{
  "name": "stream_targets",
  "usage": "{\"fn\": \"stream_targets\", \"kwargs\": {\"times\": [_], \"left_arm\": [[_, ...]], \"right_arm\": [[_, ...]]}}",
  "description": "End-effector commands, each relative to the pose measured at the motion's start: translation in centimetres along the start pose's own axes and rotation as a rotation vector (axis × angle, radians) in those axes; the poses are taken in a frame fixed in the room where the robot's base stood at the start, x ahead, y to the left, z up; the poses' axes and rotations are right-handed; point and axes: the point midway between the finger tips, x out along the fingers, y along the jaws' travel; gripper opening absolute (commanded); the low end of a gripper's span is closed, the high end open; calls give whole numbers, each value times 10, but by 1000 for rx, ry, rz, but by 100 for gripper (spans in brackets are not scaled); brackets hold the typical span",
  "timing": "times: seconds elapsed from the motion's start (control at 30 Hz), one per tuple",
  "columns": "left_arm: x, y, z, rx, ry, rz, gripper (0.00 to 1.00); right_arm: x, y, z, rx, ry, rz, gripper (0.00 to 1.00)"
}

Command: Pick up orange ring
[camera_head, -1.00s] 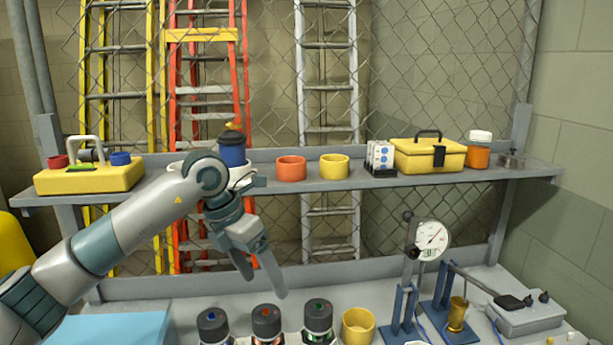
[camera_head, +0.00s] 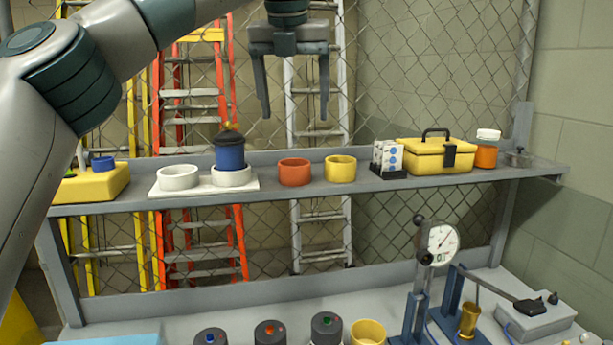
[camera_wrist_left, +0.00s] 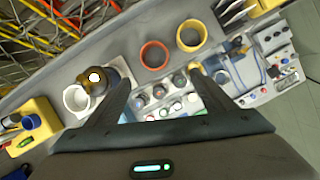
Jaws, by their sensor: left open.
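The orange ring (camera_head: 294,172) sits upright on the grey shelf, between the white tray and a yellow ring (camera_head: 340,169). It also shows in the left wrist view (camera_wrist_left: 154,67), beyond the fingertips, with nothing hiding it. My left gripper (camera_head: 294,112) hangs above the orange ring, fingers pointing down, open and empty, apart from the ring. In the left wrist view its two fingers (camera_wrist_left: 153,90) are spread. My right gripper is in neither view.
To the right stand a small white box (camera_head: 388,158), a yellow toolbox (camera_head: 433,155) and an orange jar (camera_head: 486,152). A dial gauge (camera_head: 441,241) stands on the lower bench.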

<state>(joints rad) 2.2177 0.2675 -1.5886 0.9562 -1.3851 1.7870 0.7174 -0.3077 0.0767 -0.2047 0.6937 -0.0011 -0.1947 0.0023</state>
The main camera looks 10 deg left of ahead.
Motion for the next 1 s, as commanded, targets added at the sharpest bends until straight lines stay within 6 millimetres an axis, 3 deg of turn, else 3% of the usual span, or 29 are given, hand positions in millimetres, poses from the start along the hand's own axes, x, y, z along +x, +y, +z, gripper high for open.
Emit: {"fn": "stream_targets", "kwargs": {"times": [0.2, 0.57, 0.77, 1.0], "left_arm": [[-25, 7, 3, -64, -34, 16, 76], [-25, 7, 4, -65, -34, 16, 76], [-11, 8, 4, -63, -32, 18, 76], [27, 9, 6, -63, -31, 18, 76]], "right_arm": [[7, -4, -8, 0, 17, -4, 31], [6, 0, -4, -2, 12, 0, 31], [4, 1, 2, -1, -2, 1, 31], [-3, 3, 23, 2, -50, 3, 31]]}}
